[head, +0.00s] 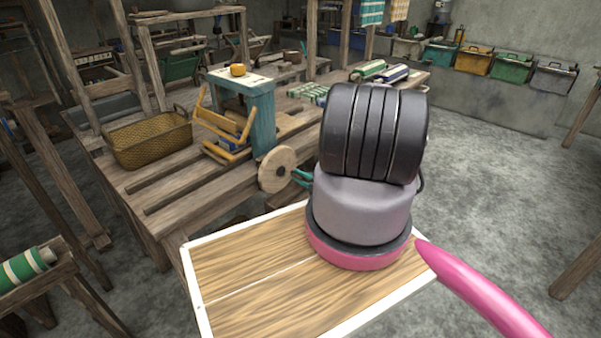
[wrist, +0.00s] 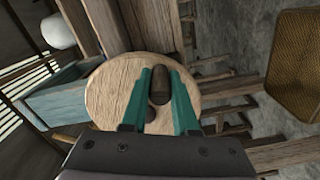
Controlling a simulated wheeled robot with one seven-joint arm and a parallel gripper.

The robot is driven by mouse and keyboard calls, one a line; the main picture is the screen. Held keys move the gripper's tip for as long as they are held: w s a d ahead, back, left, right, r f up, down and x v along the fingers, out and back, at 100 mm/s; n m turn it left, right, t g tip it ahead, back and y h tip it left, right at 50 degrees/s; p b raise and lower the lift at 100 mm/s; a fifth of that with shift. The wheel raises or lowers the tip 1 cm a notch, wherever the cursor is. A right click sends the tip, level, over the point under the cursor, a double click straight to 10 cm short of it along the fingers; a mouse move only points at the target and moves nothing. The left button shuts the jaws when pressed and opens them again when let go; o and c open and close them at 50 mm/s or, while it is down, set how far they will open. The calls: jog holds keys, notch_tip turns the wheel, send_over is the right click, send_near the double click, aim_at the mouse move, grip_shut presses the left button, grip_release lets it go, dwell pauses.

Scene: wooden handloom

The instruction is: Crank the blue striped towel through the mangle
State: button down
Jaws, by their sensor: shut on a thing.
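The mangle (head: 258,108) has a teal frame and stands on the wooden bench. Its round wooden crank wheel (head: 278,170) faces me and fills the middle of the wrist view (wrist: 105,95). My gripper (head: 303,178) has teal fingers and is at the wheel's right edge in the head view. In the wrist view my gripper (wrist: 159,82) is shut on the dark crank handle (wrist: 158,90), one finger on each side. A small blue patch (head: 238,142) shows by the mangle's yellow wooden rack (head: 216,128); I cannot tell whether it is the towel.
A woven basket (head: 150,140) stands on the bench left of the mangle; it also shows in the wrist view (wrist: 293,65). A yellow object (head: 237,70) sits on top of the mangle. Rolled striped cloths (head: 395,74) lie farther back. Wooden posts rise behind.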

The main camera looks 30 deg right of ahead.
jog(key=f+m, duration=0.1)
jog(key=a+m, duration=0.1)
jog(key=m, duration=0.1)
jog(key=shift+s+a+f, duration=0.1)
jog(key=shift+s+f, duration=0.25)
jog(key=shift+f, duration=0.05)
jog(key=a+m, duration=0.1)
jog(key=a+f+m, duration=0.1)
jog(key=m, duration=0.1)
jog(key=shift+s+f+m, duration=0.2)
jog(key=shift+s+m, duration=0.1)
jog(key=shift+s, duration=0.05)
jog(key=a+m, duration=0.1)
jog(key=m, duration=0.1)
jog(key=s+a+m, duration=0.1)
jog(key=shift+a+f+m, duration=0.3)
jog(key=shift+m, duration=0.1)
jog(key=shift+s+a, duration=0.15)
jog(key=shift+a, duration=0.45)
jog(key=c, duration=0.7)
grip_release()
send_near(280, 188)
jog(key=v, duration=0.4)
jog(key=shift+s, duration=0.3)
